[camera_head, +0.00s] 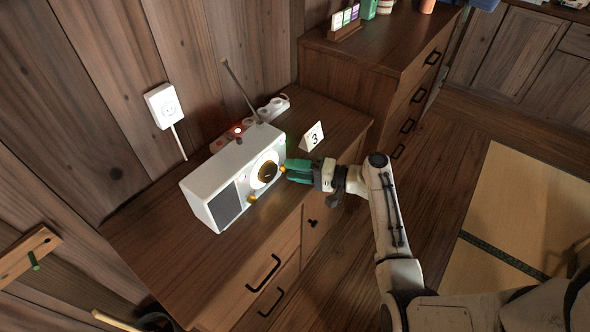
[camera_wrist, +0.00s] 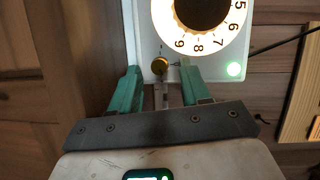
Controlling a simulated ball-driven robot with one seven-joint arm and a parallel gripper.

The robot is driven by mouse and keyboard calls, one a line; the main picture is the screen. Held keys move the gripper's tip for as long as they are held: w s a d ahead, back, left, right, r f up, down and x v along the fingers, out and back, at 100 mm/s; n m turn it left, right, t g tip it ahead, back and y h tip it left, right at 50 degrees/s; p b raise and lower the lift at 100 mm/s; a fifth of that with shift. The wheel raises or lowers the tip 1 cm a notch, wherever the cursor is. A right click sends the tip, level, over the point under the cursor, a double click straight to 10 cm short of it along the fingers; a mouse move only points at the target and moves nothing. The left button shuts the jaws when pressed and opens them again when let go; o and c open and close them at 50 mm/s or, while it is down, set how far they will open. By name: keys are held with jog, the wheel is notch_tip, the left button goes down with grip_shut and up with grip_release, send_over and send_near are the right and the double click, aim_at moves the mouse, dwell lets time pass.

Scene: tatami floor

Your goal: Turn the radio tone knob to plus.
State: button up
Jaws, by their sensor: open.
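The white radio (camera_head: 209,198) stands on the wooden cabinet, with a lit round dial (camera_head: 265,170) on its front. Two small gold knobs show on that front: one low by the grille (camera_head: 252,198), one by my gripper's tips (camera_head: 283,169). My gripper (camera_head: 288,170) has green fingers and comes to the front from the right. In the wrist view a gold knob (camera_wrist: 160,66) sits between the open fingertips (camera_wrist: 160,73), with a gap visible on each side. I cannot read any plus mark or tell which knob is tone.
A thin antenna (camera_head: 240,88) rises from behind the radio. A wall socket (camera_head: 165,105) is behind.

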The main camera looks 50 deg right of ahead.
jog(key=v, duration=1)
jog(key=shift+s+b, duration=0.25)
jog(key=shift+b, duration=0.05)
jog(key=shift+d+r, duration=0.1)
jog(key=shift+r, duration=0.05)
jog(key=w+a+n+p, duration=0.1)
jog(key=w, duration=0.2)
jog(key=w+a+n+h+p, duration=0.1)
jog(key=w+a+n+p, duration=0.1)
jog(key=w, duration=0.1)
jog(key=w+a+n+g+h+p, duration=0.1)
jog(key=w+a+p, duration=0.1)
jog(key=w, duration=0.2)
jog(key=shift+f+n, duration=0.3)
grip_shut()
